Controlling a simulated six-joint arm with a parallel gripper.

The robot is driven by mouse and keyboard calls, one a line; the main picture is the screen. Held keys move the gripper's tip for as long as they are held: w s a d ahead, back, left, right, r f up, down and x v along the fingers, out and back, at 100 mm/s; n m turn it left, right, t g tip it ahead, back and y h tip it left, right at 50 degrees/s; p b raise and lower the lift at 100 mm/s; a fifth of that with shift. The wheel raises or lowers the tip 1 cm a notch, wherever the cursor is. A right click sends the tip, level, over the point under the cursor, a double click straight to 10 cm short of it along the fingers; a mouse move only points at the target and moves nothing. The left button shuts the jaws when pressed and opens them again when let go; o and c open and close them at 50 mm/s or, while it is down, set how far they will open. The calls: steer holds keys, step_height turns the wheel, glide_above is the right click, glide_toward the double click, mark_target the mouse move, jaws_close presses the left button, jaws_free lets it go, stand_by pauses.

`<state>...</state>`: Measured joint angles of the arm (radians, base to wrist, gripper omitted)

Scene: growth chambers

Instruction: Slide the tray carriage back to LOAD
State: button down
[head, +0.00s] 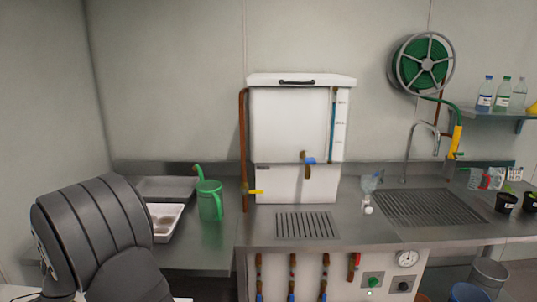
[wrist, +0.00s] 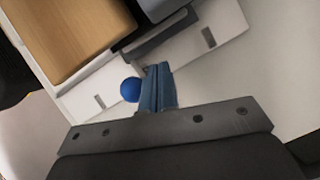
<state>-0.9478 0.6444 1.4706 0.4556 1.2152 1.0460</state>
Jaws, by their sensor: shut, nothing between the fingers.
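In the wrist view my gripper (wrist: 158,70) is shut and empty, its blue fingers pressed together. A round blue knob (wrist: 130,90) is just left of the fingers; I cannot tell whether they touch. Beyond is a tan, wood-coloured panel (wrist: 70,32) with a white frame around it. A dark grey bar (wrist: 160,38) and a white strip with slots (wrist: 208,38) lie beyond the fingertips. I cannot tell which of these parts is the tray carriage, and no LOAD mark is readable. The head view shows neither the carriage nor the gripper.
In the head view a white tank (head: 290,125) stands at the back of the steel counter. A green jug (head: 209,200) and a white tray (head: 165,222) are left of it. A sink grate (head: 425,208) is at right. My arm fills the lower left.

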stand_by(0.3)
steer(key=shift+d+f, duration=0.2)
steer(key=shift+d, duration=4.6)
steer(key=d, duration=0.3)
steer(key=shift+d+r, duration=0.2)
steer(key=shift+r, duration=0.2)
steer(key=shift+a+f, duration=0.2)
steer(key=shift+a, duration=0.25)
steer(key=shift+d+r, duration=0.2)
steer(key=shift+r, duration=0.05)
steer(key=shift+a+r, duration=0.25)
steer(key=shift+r, duration=0.05)
step_height(320, 180, up, 8)
steer(key=a, duration=0.1)
